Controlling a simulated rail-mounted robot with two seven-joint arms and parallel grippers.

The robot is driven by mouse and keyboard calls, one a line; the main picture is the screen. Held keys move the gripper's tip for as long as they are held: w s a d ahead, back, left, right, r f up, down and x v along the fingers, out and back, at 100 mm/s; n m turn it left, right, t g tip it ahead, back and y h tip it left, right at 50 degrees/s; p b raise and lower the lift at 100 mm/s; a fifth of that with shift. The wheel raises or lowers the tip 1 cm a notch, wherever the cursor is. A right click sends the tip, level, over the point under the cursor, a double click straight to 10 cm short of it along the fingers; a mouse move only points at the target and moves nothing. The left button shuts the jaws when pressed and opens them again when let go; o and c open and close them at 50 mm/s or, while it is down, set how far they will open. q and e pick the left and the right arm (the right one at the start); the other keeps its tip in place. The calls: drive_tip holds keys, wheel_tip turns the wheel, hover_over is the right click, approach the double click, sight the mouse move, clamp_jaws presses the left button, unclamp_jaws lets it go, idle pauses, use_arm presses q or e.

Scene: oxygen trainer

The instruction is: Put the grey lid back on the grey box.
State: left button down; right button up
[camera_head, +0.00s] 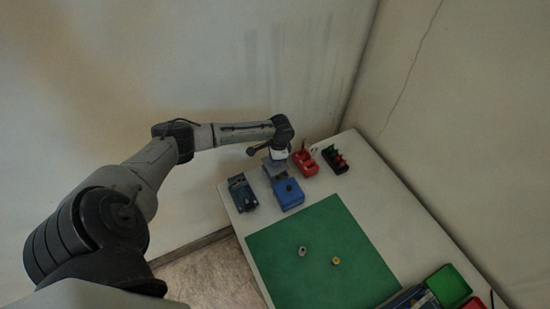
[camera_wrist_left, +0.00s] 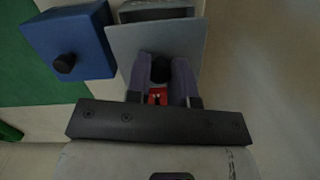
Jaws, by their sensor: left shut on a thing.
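The grey lid (camera_wrist_left: 150,38) is a flat square plate with a black knob. My left gripper (camera_wrist_left: 160,76) is shut on that knob, with one finger on each side. The grey box (camera_wrist_left: 156,14) shows just past the lid's far edge in the left wrist view, with part of its dark opening uncovered. The lid hides the rest of the box, and I cannot tell whether the two touch. In the head view my left gripper (camera_head: 281,155) is at the far end of the table, over the grey parts. My right gripper is not in view.
A blue box (camera_head: 289,194) with a black-knobbed lid stands close beside the grey box. A dark blue item (camera_head: 242,192) is left of it. A red holder (camera_head: 305,162) and a black rack (camera_head: 335,160) stand right. The green mat (camera_head: 310,260) holds two small parts.

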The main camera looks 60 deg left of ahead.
use_arm(q)
drive_tip(key=shift+p, duration=0.45)
idle(0.4)
drive_tip(key=shift+f, duration=0.3)
drive_tip(key=shift+f+b, duration=0.35)
drive_tip(key=shift+f, duration=0.15)
drive_tip(key=shift+f+b, duration=0.7)
drive_tip(key=shift+f, duration=0.7)
drive_tip(key=c, duration=0.9)
unclamp_jaws()
drive_tip(key=shift+r, duration=0.1)
drive_tip(key=r, duration=0.4)
drive_tip(key=w+r, duration=0.1)
drive_tip(key=r, duration=0.8)
drive_tip(key=shift+w+d+r, duration=0.25)
drive_tip(key=shift+w, duration=0.05)
